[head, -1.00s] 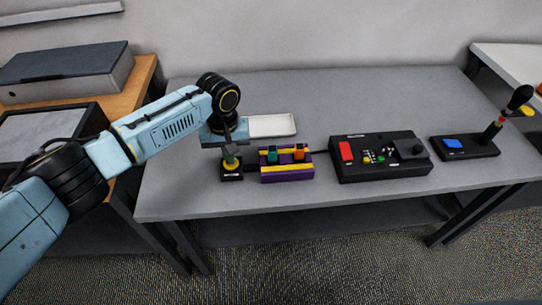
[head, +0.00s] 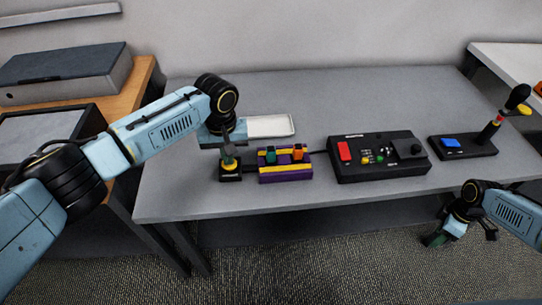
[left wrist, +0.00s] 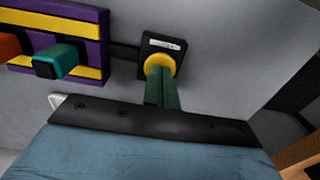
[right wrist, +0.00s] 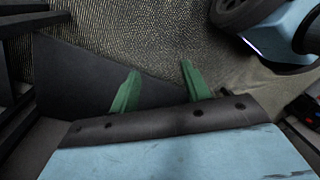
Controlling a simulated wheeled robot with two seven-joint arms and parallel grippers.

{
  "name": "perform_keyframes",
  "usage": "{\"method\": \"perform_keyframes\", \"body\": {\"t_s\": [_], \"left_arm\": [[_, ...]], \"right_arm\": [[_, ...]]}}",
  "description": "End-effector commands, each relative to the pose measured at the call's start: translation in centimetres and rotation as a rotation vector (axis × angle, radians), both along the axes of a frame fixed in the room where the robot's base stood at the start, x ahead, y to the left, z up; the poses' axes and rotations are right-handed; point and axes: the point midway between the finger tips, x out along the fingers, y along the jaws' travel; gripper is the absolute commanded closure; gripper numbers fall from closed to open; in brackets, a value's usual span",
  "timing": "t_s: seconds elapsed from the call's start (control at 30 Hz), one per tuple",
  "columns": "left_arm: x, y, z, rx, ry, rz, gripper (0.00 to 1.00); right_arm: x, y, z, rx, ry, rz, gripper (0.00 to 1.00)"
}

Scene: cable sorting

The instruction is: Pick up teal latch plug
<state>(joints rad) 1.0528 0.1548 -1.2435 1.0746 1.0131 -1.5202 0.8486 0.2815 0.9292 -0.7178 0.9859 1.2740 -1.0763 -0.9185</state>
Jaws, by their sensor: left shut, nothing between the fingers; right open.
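The teal latch plug (head: 270,155) sits in the left part of a purple and yellow block (head: 285,178). In the left wrist view the teal plug (left wrist: 60,62) is left of my gripper. My left gripper (head: 229,160) is shut and empty, pointing down at a yellow round button (head: 230,167) on a small black box. In the left wrist view its green fingers (left wrist: 160,75) are together over the button; I cannot tell if they touch it. My right gripper (head: 437,238) is open and empty, low in front of the table; its fingers (right wrist: 160,72) are apart.
An orange plug (head: 299,152) sits beside the teal one in the block. A white tray (head: 288,126) lies behind. The table's front left is clear.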

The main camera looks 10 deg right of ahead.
Motion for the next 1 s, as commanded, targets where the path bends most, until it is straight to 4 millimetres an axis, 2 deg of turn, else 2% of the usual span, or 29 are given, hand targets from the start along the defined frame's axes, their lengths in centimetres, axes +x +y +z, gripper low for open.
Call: {"method": "perform_keyframes", "body": {"t_s": [0.03, 0.13, 0.27, 0.37, 0.5, 0.67, 0.8, 0.9, 1.0], "left_arm": [[-0.1, 0.0, -0.1, 0.001, 0.001, 0.001, 1.00], [0.0, 0.0, -0.1, 0.001, 0.001, 0.001, 1.00], [0.0, 0.0, -0.1, 0.001, 0.001, 0.000, 1.00], [0.0, 0.0, -0.1, 0.001, 0.001, 0.000, 1.00], [-0.1, 0.0, -0.1, 0.001, 0.001, 0.000, 1.00], [-0.1, 0.0, -0.1, 0.001, 0.002, 0.000, 1.00], [-0.1, 0.0, -0.1, 0.001, 0.002, 0.000, 1.00], [-0.1, 0.0, -0.1, 0.001, 0.002, 0.000, 1.00], [-0.1, 0.0, -0.1, 0.001, 0.002, 0.000, 1.00]], "right_arm": [[0.6, -0.8, 2.6, 0.033, 0.012, 0.039, 0.53], [0.9, -1.1, 6.9, 0.127, 0.038, 0.110, 0.53], [1.2, -0.7, 12.0, 0.258, 0.049, 0.189, 0.53], [2.0, 0.4, 16.2, 0.367, 0.034, 0.243, 0.53], [5.3, 4.2, 22.5, 0.542, -0.037, 0.311, 0.53], [9.6, 8.5, 27.4, 0.662, -0.115, 0.326, 0.53], [13.3, 13.1, 31.2, 0.750, -0.169, 0.333, 0.53], [15.3, 17.0, 32.4, 0.771, -0.178, 0.361, 0.53], [16.8, 21.5, 32.2, 0.738, -0.167, 0.416, 0.53]]}}
